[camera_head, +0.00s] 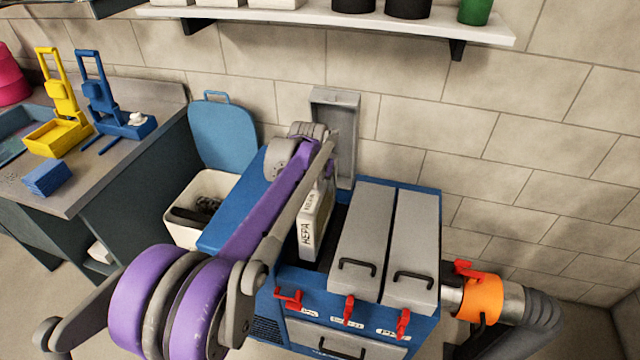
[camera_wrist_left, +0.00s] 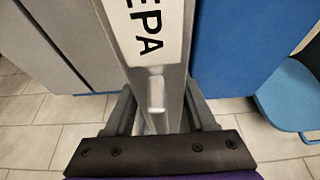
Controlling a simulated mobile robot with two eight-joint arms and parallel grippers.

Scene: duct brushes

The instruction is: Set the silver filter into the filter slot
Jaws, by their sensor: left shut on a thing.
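The silver filter (camera_head: 313,228), a slim box with a white HEPA label, is upright at the open filter slot (camera_head: 336,238) on the left of the blue machine's top. Its lower end is at the slot's dark opening; I cannot tell how deep it sits. My left gripper (camera_head: 322,180) is above the filter, partly hidden behind my purple arm. In the left wrist view, the fingers of my left gripper (camera_wrist_left: 160,112) are shut on the tab of the silver filter (camera_wrist_left: 178,75). My right gripper is not in view.
The slot's grey lid (camera_head: 343,125) stands raised at the back. Two closed grey lids (camera_head: 362,235) with black handles lie to the right. Red latches (camera_head: 349,310) line the front. A cream bin (camera_head: 190,222) with a raised blue lid (camera_head: 222,135) stands left, beside a workbench (camera_head: 110,120).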

